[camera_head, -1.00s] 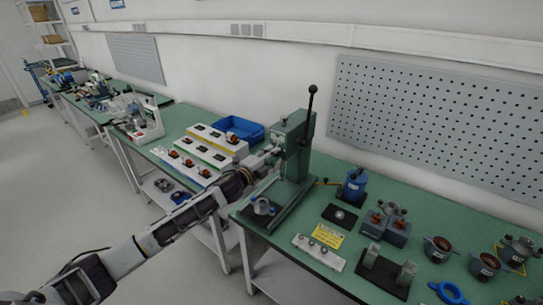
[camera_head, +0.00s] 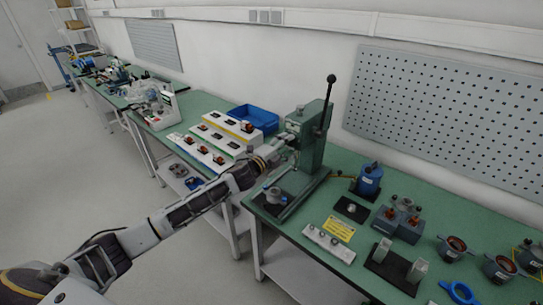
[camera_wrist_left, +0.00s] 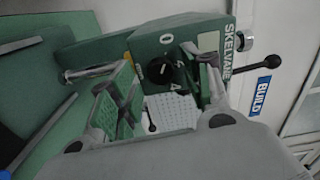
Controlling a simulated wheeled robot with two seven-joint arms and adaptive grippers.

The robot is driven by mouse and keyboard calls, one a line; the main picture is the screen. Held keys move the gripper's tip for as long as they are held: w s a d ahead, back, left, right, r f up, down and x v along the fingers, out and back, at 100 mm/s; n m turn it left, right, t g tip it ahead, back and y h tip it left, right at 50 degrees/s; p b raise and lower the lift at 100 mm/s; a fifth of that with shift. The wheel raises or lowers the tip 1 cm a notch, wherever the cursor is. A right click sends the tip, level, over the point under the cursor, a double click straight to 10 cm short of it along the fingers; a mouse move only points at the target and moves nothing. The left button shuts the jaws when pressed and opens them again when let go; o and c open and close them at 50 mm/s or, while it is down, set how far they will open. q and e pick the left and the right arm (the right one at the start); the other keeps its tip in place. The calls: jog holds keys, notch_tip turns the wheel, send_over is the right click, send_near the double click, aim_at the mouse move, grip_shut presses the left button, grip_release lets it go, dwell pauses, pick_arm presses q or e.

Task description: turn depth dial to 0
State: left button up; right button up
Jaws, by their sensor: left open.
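The green press (camera_head: 313,145) stands on the green bench, with a black-knobbed lever on its side. In the left wrist view the depth dial is a black round knob (camera_wrist_left: 158,71) on the press's green face (camera_wrist_left: 146,47). In the head view my left gripper (camera_head: 288,143) is at the press head, hiding the dial.
A cup-like metal part (camera_head: 274,196) sits on the press base. Sloped white racks (camera_head: 213,142) and a blue bin (camera_head: 252,117) stand to the left. A black plate (camera_head: 351,209), a yellow label (camera_head: 339,229) and several motor parts lie to the right. A perforated panel (camera_head: 440,105) is behind.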

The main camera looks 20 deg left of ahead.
pick_arm(q)
jog(key=v, duration=1.1)
jog(key=shift+s, duration=0.35)
dwell(0.5)
jog(key=shift+a, duration=0.1)
jog(key=shift+n, duration=0.3)
dwell(0.5)
